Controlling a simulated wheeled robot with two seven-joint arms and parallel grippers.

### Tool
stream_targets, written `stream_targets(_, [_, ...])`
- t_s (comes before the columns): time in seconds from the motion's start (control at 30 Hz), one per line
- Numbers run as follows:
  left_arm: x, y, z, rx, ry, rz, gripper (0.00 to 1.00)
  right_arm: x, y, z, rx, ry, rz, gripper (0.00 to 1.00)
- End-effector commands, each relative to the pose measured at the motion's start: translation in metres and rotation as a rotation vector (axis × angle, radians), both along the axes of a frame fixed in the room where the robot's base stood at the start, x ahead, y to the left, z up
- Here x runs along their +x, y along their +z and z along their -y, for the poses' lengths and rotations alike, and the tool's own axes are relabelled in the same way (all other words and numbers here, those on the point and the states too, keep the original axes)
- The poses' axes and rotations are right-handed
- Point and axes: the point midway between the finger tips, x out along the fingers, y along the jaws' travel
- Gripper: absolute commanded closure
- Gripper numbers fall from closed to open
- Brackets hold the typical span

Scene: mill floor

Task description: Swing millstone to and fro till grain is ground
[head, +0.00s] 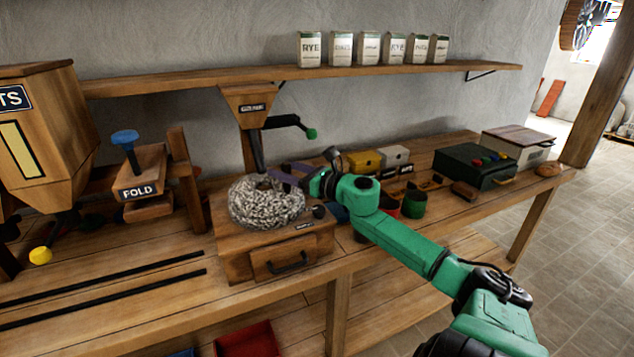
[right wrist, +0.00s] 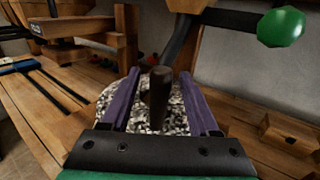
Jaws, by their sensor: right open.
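The millstone (head: 262,207) is a round, speckled grey stone on top of a wooden box (head: 238,242) with a drawer (head: 285,257). In the right wrist view, the speckled stone (right wrist: 108,98) lies below and beyond the fingers, and a dark upright handle (right wrist: 158,90) stands between them. My right gripper (head: 290,173) is at the back right of the stone. Its purple fingers (right wrist: 160,74) are open, one on each side of the handle, with gaps visible. The handle is not clear in the head view. My left gripper is not in view.
A wooden hopper (head: 248,103) and a crank with a green knob (head: 311,134) hang above the stone. A fold press (head: 142,172) stands left. Green and red cups (head: 413,204), small boxes and a dark green case (head: 474,167) stand right. A shelf (head: 180,83) runs behind.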

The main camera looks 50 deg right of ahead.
Motion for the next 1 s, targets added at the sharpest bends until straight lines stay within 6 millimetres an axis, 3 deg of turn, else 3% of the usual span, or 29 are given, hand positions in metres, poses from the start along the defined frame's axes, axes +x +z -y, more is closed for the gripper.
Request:
stream_targets(0.17, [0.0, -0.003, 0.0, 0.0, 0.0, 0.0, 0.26, -0.027, -0.003, 0.004, 0.0, 0.0, -0.004, 0.38])
stream_targets(0.53, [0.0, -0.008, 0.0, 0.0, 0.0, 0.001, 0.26, -0.106, -0.002, 0.017, 0.001, -0.001, 0.0, 0.38])
stream_targets(0.67, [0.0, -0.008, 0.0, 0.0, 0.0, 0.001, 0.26, -0.114, 0.0, 0.018, -0.002, -0.001, -0.001, 0.38])
stream_targets(1.0, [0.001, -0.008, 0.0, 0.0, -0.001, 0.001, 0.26, -0.114, 0.0, 0.018, -0.001, 0.0, 0.0, 0.38])
